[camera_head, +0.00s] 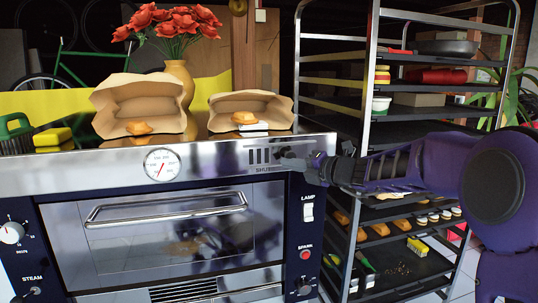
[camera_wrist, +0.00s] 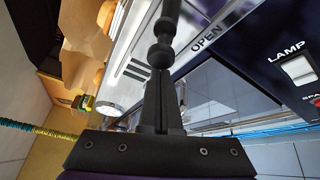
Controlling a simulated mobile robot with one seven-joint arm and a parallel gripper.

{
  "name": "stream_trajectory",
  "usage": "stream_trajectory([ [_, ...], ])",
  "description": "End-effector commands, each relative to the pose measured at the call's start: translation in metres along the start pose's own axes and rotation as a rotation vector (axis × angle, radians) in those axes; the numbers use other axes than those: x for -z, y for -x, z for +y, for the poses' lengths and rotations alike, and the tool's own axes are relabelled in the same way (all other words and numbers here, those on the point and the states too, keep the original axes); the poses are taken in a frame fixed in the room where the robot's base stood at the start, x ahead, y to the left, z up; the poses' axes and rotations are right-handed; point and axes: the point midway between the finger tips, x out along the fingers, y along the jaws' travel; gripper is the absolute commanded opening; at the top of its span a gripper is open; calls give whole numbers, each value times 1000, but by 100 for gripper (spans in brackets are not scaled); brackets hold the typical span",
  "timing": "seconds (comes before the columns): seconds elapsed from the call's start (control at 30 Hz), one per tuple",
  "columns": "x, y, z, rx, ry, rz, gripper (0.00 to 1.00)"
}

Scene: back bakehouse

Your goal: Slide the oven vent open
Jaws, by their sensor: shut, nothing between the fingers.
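The oven vent (camera_head: 262,156) is a strip of dark slots on the steel panel above the oven door, with part of a "SHUT" label below it. The slots also show in the wrist view (camera_wrist: 133,70), with the word "OPEN" to their right. A dark knob (camera_wrist: 161,52) stands out from the vent panel. My gripper (camera_head: 300,165) is at the right end of the vent, with its fingers closed and empty. In the wrist view its fingertips (camera_wrist: 160,80) line up with the knob; I cannot tell whether they touch it.
The oven door (camera_head: 170,230) with its bar handle is below. A lamp switch (camera_head: 308,207) and red spark button (camera_head: 305,255) are below my gripper. Paper bags (camera_head: 135,98) and a vase (camera_head: 181,78) stand on the oven top. A tray rack (camera_head: 366,95) stands close behind my arm.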

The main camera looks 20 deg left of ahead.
Motion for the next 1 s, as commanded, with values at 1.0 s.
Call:
stream_trajectory([
  [1.0, -23, 13, -22, -3, -1, 6, 0],
])
